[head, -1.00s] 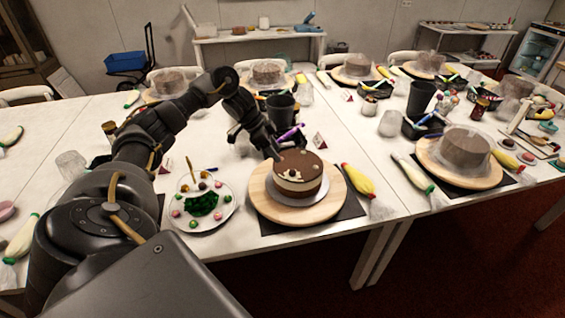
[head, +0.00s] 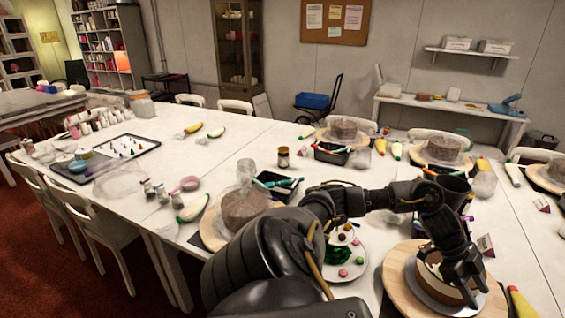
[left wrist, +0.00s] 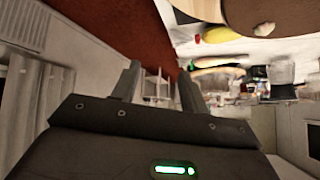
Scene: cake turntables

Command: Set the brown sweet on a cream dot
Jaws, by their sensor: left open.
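My left gripper (head: 468,284) is over the right part of the round brown-topped cake (head: 432,270) in the head view, hiding much of its top. In the left wrist view my left gripper (left wrist: 160,85) is open, with nothing between its fingers. There the brown cake top (left wrist: 240,15) with a pale cream dot (left wrist: 264,29) shows at the upper right. The cake sits on a round wooden turntable (head: 397,283). A plate (head: 361,262) left of it holds small sweets and a dark green piece. A small brown sweet (head: 347,227) seems to be at its far side. My right gripper is not in view.
A dark cup (head: 455,187) stands behind my forearm. A yellow piping bag (head: 522,303) lies right of the turntable.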

